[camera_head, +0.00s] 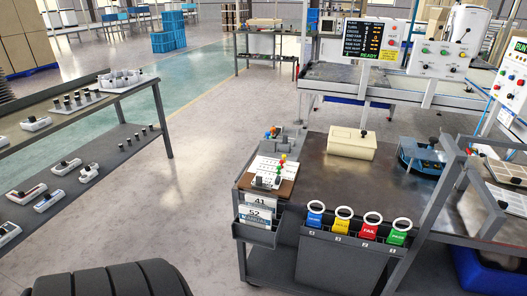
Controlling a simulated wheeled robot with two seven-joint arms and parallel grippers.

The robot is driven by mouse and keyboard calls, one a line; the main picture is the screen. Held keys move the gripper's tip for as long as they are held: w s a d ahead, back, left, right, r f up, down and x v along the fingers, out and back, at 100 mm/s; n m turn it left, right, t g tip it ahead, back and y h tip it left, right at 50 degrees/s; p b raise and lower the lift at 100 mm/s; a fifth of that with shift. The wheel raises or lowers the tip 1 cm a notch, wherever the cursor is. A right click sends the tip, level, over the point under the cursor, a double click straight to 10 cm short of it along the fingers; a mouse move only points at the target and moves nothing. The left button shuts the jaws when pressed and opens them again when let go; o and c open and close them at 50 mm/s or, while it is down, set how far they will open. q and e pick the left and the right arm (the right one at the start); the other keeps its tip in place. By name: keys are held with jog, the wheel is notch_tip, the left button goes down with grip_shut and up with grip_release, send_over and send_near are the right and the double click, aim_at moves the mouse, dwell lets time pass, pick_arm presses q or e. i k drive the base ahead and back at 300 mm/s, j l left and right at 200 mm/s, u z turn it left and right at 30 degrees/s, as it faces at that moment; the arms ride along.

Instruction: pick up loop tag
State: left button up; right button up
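Several loop tags with white rings stand in a row in a grey holder (350,250) on the front of a dark cart. From left to right they are a blue tag (315,218), a yellow tag (342,226), a red tag (370,231) and a green tag (397,237). The rings stick up above the holder's edge, and the tags' lower ends are hidden inside it. The lettering is too small to read surely. Neither of my grippers shows in the head view.
Left of the tags, a bin (257,232) holds numbered cards. Behind are a clipboard (268,173), a beige box (351,143) and a blue device (421,158) on the cart top. A dark frame (436,205) rises at right. A shelf (110,155) stands left; floor between is clear.

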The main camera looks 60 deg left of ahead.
aim_at(341, 225)
jog(key=u, duration=1.1)
jog(key=l+z, duration=0.2)
